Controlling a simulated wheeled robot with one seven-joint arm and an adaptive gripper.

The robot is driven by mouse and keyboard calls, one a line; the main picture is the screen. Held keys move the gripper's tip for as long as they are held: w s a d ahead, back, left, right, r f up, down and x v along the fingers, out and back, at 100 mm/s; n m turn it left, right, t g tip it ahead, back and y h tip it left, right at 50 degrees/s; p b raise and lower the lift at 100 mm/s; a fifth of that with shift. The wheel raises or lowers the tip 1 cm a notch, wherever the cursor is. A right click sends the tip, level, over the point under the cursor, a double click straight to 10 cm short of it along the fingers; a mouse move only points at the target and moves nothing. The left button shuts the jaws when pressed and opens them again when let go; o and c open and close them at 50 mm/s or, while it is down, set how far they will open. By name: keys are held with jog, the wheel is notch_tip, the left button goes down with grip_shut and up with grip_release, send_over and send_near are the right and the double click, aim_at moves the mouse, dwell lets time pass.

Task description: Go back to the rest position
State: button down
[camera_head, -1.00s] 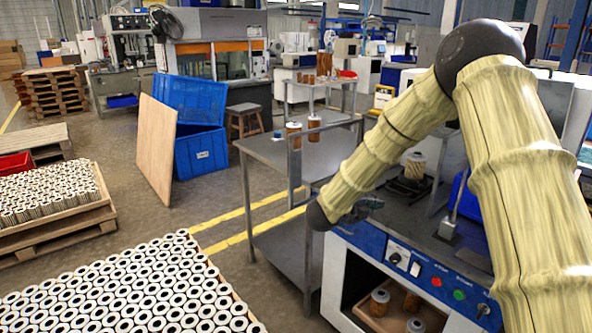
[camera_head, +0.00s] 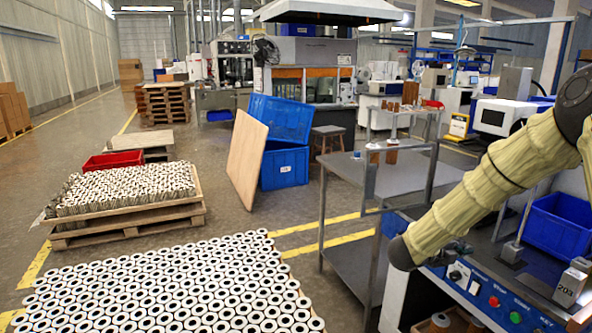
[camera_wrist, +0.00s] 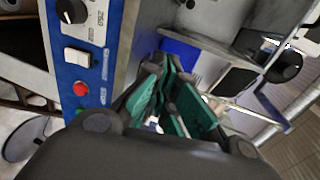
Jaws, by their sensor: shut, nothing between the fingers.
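My gripper (camera_wrist: 170,92) shows in the wrist view with its teal-padded fingers close together and nothing held. Beside it on the left of that view is a blue control panel (camera_wrist: 82,62) with a knob, a white switch and a red button. In the head view my sleeved arm comes in from the right edge and slopes down left in front of the machine (camera_head: 470,285); the gripper is mostly hidden there behind the arm's lower end. A filter cartridge (camera_head: 440,322) shows partly in the machine's lower opening.
Pallets of white-ended cartridges (camera_head: 170,290) fill the front left. A steel table (camera_head: 345,172) with brown cartridges (camera_head: 391,153) stands left of the arm. A blue crate (camera_head: 283,165) and a leaning board (camera_head: 246,158) are beyond. A blue bin (camera_head: 558,224) sits on the machine. Floor at left is open.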

jog(key=s+a+f+n+t+y+p, duration=0.1)
jog(key=s+a+f+n+y+p, duration=0.15)
jog(key=s+a+f+n, duration=0.45)
jog(key=s+a+f+n+y+p, duration=0.15)
jog(key=f+n+y, duration=0.3)
jog(key=f, duration=0.45)
jog(key=s+a+f+n+t+y+p, duration=0.1)
jog(key=s+a+f+n+y+p, duration=0.1)
jog(key=s+a+f+n, duration=0.5)
jog(key=s+a+f+n+g+y+p, duration=0.1)
jog(key=s+a+f+n+g+y, duration=0.1)
jog(key=s, duration=0.9)
jog(key=s+a+f+n+g+y+p, duration=0.1)
jog(key=s+a+f+n+g, duration=0.2)
jog(key=s+n, duration=0.3)
jog(key=s+a+f+n+g+y+p, duration=0.2)
jog(key=s+a+f+n+g, duration=0.1)
jog(key=s, duration=1.3)
jog(key=shift+f+n+y, duration=0.3)
jog(key=shift+f+n, duration=0.25)
jog(key=shift+n, duration=0.2)
jog(key=shift+a, duration=0.15)
